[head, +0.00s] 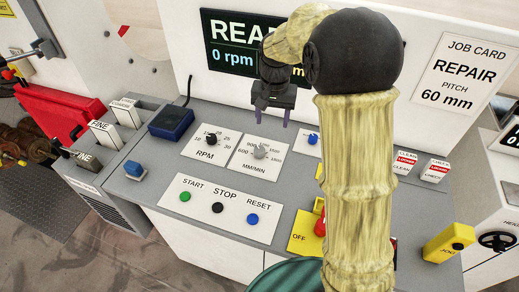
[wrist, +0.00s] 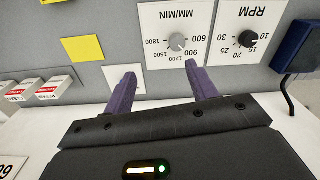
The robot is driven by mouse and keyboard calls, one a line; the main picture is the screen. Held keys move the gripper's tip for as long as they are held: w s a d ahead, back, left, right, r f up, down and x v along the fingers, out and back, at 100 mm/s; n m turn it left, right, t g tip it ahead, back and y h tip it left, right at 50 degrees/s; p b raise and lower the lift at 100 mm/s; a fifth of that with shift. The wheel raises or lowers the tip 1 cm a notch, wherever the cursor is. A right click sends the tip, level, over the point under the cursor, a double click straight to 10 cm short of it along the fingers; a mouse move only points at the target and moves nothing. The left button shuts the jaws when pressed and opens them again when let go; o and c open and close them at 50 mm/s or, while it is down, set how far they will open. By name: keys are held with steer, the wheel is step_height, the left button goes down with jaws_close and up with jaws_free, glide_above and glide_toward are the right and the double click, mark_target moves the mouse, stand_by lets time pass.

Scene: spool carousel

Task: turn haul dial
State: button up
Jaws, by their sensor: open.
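The MM/MIN dial is a grey knob (head: 261,151) on a white scale plate marked about 600 to 1800, on the sloped grey console; I take it as the haul dial. It also shows in the wrist view, as a grey knob (wrist: 177,41) just past my fingertips. My gripper (head: 271,117) is above the plate, apart from the knob. In the wrist view its purple fingers (wrist: 165,78) are spread with nothing between them. The knob sits nearer the right finger's side there. Its exact pointer setting is too small to read.
The black RPM knob (head: 211,139) is left of the grey knob. The START (head: 185,197), STOP (head: 218,207) and RESET (head: 252,218) buttons are in front. A display (head: 230,45) reads 0 rpm, partly hidden by my arm. A blue box (head: 171,122) stands at left.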

mark_target(260, 149)
steer(key=shift+m+g, duration=0.3)
steer(key=w+a, duration=0.1)
steer(key=w, duration=0.1)
steer(key=w+a, duration=0.1)
steer(key=a, duration=0.1)
steer(key=shift+w+a+r, duration=0.1)
steer(key=shift+w+a, duration=0.1)
steer(key=shift+w, duration=0.2)
step_height(260, 149, down, 17)
steer(key=shift+f+p, duration=0.2)
steer(key=shift+p, duration=1.05)
steer(key=c, duration=1)
